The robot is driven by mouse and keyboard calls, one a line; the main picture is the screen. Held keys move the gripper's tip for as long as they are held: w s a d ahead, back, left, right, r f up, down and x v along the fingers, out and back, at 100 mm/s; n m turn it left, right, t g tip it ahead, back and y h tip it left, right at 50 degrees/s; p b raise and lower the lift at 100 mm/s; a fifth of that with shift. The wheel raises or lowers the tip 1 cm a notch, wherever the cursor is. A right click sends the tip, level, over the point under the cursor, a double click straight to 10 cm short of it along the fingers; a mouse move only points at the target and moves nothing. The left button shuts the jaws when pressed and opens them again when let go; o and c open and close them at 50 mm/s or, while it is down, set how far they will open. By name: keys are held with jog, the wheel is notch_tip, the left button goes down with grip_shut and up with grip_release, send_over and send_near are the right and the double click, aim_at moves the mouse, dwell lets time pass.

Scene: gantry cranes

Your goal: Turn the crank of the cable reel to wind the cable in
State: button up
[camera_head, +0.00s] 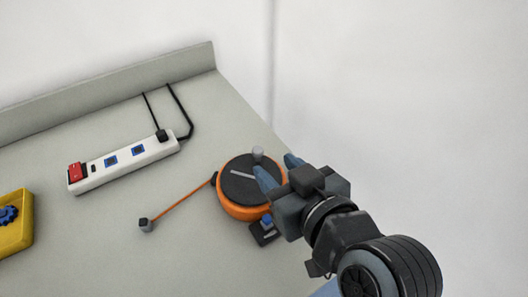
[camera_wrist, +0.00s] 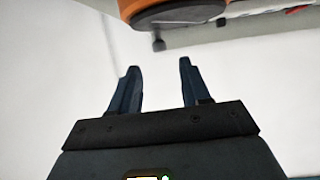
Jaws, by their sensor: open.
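The cable reel (camera_head: 232,206) is orange with a dark round top and stands near the right edge of the grey table. Its crank (camera_head: 242,174) is a thin pale bar on the top, with an upright grey knob (camera_head: 258,152) at the far side. The orange cable (camera_head: 184,201) runs out left to a small grey block (camera_head: 146,225). My gripper (camera_head: 278,168) is open and empty at the reel's right side, close to the knob but not around it. In the wrist view, the reel (camera_wrist: 126,8) is at the top, beyond the open fingers (camera_wrist: 159,68).
A white power strip (camera_head: 125,163) with a red switch and black cord lies left of the reel. A yellow bin (camera_head: 17,240) with a blue part sits at far left. A raised ledge (camera_head: 110,92) runs along the back.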

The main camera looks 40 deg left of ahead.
aim_at(260, 153)
jog(key=x, duration=0.6)
jog(key=shift+w+a+f+p, duration=0.1)
jog(key=shift+w+a+p, duration=0.05)
jog(key=shift+a+p, duration=0.15)
jog(key=shift+c, duration=0.3)
grip_shut()
